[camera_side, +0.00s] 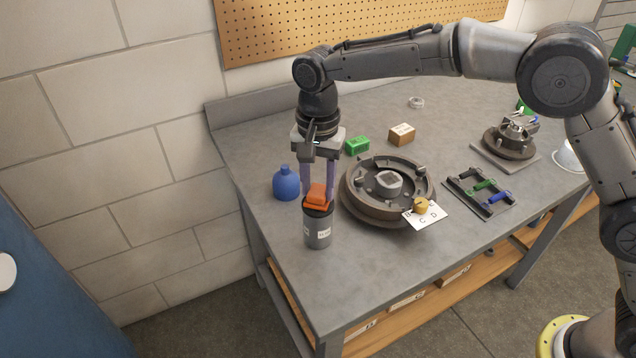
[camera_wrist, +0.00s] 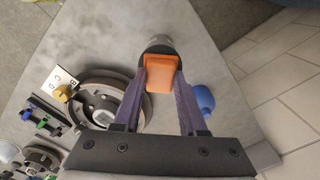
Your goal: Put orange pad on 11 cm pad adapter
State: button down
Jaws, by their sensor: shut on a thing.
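The orange pad (camera_side: 318,194) is between the fingers of my gripper (camera_side: 319,190), which is shut on it. It also shows in the wrist view (camera_wrist: 160,74) between the two purple fingers (camera_wrist: 160,84). I cannot tell which thing is the 11 cm pad adapter.
A blue bottle (camera_side: 286,184) stands close to the left of my gripper. A green block (camera_side: 357,145) and a tan block (camera_side: 402,134) lie behind the fixture. A lettered card (camera_side: 427,218) with a yellow knob (camera_side: 420,205) lies at its front. A black frame (camera_side: 464,195) lies further right.

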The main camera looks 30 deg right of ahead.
aim_at(318, 190)
jog(key=shift+c, duration=2.3)
grip_release()
jog(key=shift+f, duration=0.1)
notch_tip(318, 190, up, 12)
jog(key=shift+r, duration=0.2)
